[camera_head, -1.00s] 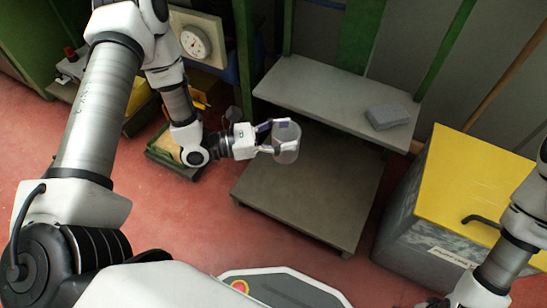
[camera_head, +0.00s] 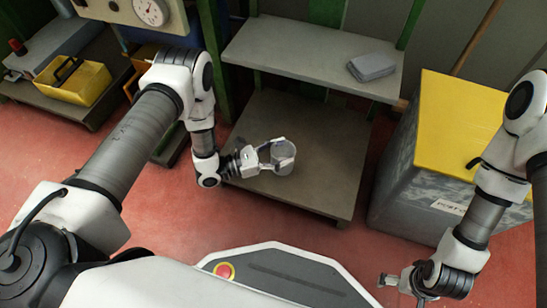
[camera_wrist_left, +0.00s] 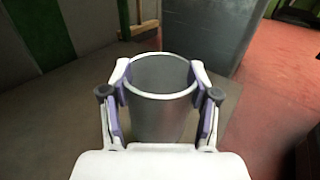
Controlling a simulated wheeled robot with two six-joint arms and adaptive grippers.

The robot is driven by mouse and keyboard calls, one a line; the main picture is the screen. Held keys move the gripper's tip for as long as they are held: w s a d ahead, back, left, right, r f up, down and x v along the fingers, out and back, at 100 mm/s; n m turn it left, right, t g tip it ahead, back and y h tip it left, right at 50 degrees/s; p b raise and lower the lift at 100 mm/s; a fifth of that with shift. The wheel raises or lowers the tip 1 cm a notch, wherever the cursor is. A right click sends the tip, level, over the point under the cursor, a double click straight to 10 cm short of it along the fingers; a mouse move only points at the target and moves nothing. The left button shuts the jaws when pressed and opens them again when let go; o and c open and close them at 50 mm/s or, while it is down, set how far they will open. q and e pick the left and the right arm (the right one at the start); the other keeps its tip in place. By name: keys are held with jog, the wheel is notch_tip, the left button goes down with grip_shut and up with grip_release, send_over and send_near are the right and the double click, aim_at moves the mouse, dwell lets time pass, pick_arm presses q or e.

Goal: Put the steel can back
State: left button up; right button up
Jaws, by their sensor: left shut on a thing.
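The steel can (camera_head: 283,157) is a grey open-topped cylinder. My left gripper (camera_head: 274,154) is shut on it, with one finger on each side. In the left wrist view the can (camera_wrist_left: 160,112) stands upright between the fingers of the left gripper (camera_wrist_left: 162,98), and its rim and empty-looking inside show. The can is over the lower shelf board (camera_head: 310,185) of a green rack; whether it touches the board I cannot tell. My right gripper (camera_head: 400,284) is low at the right, away from the can, and too small to read.
The upper shelf (camera_head: 300,52) holds a grey flat block (camera_head: 372,67). A grey bin with a yellow lid (camera_head: 460,125) stands right of the rack. A yellow crate (camera_head: 75,83) sits on a low shelf at the left. Red floor lies in front.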

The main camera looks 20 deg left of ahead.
pick_arm(q)
jog(key=a+f+b, duration=0.1)
jog(key=w+a+f+b, duration=0.1)
jog(key=f, duration=0.1)
jog(key=w+a+f+b, duration=0.1)
jog(key=b, duration=0.1)
jog(key=shift+f, duration=0.15)
jog(key=shift+r+p, duration=0.25)
jog(key=shift+p, duration=0.05)
jog(key=o, duration=0.7)
jog(key=shift+s+f, duration=0.1)
jog(key=shift+f, duration=0.1)
jog(key=o, duration=0.5)
pick_arm(e)
jog(key=f, duration=0.2)
jog(key=w+f, duration=0.1)
jog(key=f, duration=0.1)
jog(key=shift+f, duration=0.35)
pick_arm(q)
jog(key=shift+r, duration=0.2)
pick_arm(e)
jog(key=shift+s+r, duration=0.1)
